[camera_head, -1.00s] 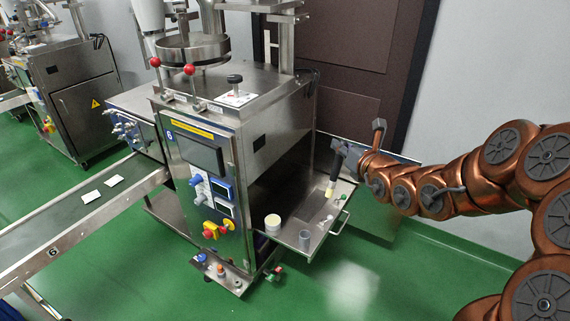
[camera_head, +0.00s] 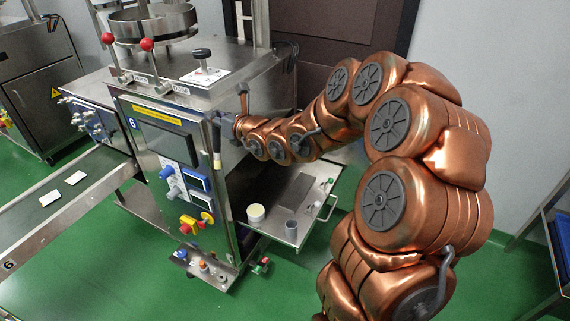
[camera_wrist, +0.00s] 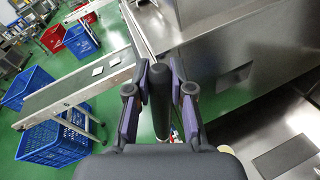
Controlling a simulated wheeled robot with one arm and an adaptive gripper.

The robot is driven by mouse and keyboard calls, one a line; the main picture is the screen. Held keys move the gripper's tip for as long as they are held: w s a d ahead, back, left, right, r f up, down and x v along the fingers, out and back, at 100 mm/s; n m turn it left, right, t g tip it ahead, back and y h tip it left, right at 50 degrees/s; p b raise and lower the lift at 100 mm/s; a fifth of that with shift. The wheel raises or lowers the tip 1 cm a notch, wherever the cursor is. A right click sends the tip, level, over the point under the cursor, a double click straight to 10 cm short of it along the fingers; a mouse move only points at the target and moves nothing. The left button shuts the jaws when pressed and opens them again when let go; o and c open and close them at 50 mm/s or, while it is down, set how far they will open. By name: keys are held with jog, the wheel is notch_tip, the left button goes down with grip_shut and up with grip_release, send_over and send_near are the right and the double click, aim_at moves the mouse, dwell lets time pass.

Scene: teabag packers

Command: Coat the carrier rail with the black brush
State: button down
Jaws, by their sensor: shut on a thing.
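My gripper (camera_wrist: 160,68) is shut on the black brush (camera_wrist: 160,100), whose dark handle stands between the two fingers in the wrist view. In the head view my gripper (camera_head: 221,118) is beside the machine's front right edge, and the brush (camera_head: 217,140) hangs down with its pale end lowest, near the control panel (camera_head: 165,150). I cannot tell whether the brush touches the machine. I cannot single out the carrier rail with certainty in either view.
A conveyor (camera_head: 40,215) with two white packets runs at left. Blue crates (camera_wrist: 52,146) stand beside it in the wrist view. My arm hides part of the machine's side.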

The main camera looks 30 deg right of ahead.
jog(key=d+f+t+h+b, duration=0.1)
jog(key=d+f+h+b, duration=0.1)
jog(key=d+f+b, duration=1)
jog(key=d+f+t+h+b, duration=0.1)
jog(key=d+f+b, duration=1.1)
jog(key=f+b, duration=0.5)
jog(key=shift+w+h, duration=0.4)
